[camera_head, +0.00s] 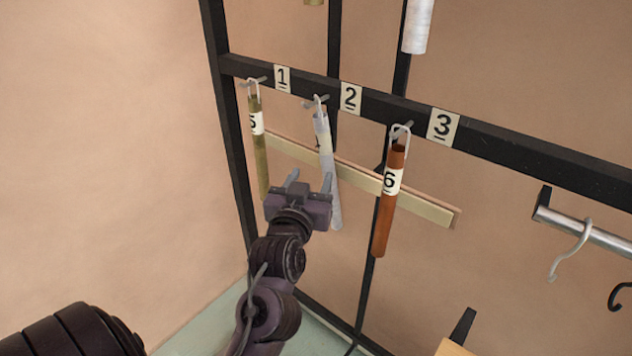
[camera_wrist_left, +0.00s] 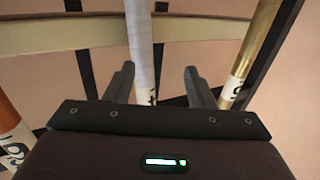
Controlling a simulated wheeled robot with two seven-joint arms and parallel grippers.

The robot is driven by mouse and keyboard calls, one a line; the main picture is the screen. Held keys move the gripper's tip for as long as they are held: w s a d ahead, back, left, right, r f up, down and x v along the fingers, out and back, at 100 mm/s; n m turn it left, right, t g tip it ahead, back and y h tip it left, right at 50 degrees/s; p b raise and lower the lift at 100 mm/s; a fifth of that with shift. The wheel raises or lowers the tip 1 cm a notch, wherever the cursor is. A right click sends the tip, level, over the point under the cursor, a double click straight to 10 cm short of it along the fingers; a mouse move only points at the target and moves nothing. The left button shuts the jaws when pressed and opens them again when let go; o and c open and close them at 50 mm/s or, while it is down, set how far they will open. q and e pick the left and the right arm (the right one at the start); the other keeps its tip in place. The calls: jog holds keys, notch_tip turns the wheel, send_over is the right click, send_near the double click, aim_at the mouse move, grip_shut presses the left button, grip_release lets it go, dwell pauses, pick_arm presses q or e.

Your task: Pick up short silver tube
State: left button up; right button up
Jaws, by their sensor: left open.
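A silver tube (camera_head: 325,155) with a pale label hangs from a hook on the black rack, between the number 1 and 2 plates. My left gripper (camera_head: 310,180) is open and empty in front of its lower part. In the left wrist view the silver tube (camera_wrist_left: 142,45) shows between the fingers of my left gripper (camera_wrist_left: 158,80), closer to the left finger; whether it touches is unclear. Another silver tube (camera_head: 417,28) hangs higher, its top cut off, so I cannot compare lengths. My right gripper is not in view.
A brass tube (camera_head: 260,155) hangs on the left and a copper tube (camera_head: 388,210) marked 6 on the right, both close to my left gripper. A pale wooden strip (camera_head: 425,207) runs behind the tubes. A rail (camera_head: 600,238) with hooks is at the right.

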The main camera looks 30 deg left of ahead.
pick_arm(q)
jog(key=p+x, duration=0.1)
jog(key=x, duration=0.1)
jog(key=p+x, duration=0.1)
jog(key=x, duration=0.2)
jog(key=shift+d+r, duration=0.2)
jog(key=shift+d, duration=0.05)
jog(key=shift+s+r, duration=0.1)
jog(key=c, duration=0.4)
grip_shut()
